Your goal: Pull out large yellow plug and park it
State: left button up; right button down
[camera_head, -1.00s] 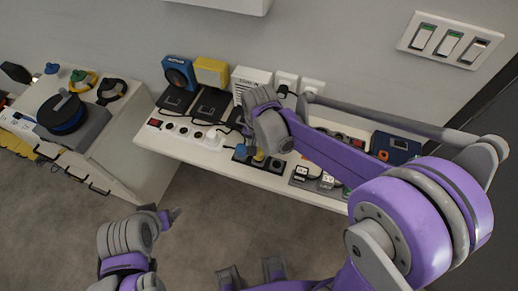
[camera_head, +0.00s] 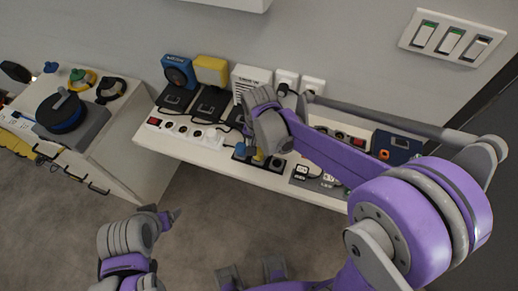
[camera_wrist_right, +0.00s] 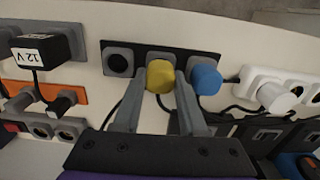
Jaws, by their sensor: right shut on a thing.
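The large yellow plug (camera_wrist_right: 160,76) sits at the middle socket of a black three-socket plate (camera_wrist_right: 196,58) in the right wrist view. My right gripper (camera_wrist_right: 160,84) has a finger on each side of the plug and is shut on it. I cannot tell how deep the plug sits. A blue plug (camera_wrist_right: 207,79) is in the neighbouring socket, close to one finger. The third socket (camera_wrist_right: 118,62) is empty. In the head view the yellow plug (camera_head: 258,157) shows just below my right gripper (camera_head: 258,146). My left gripper (camera_head: 166,215) hangs over the floor, its opening unclear.
A white power strip (camera_wrist_right: 270,88) and a black 12 V adapter (camera_wrist_right: 40,48) flank the plate. Cables run close by. In the head view, a side cabinet (camera_head: 140,165) carries a cable reel (camera_head: 62,112) and several plugs. Wall switches (camera_head: 452,40) are at upper right.

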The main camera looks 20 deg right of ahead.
aim_at(259, 151)
jog(key=shift+f, duration=0.25)
dwell(0.5)
jog(key=shift+c, duration=1.9)
grip_release()
notch_tip(259, 151, up, 11)
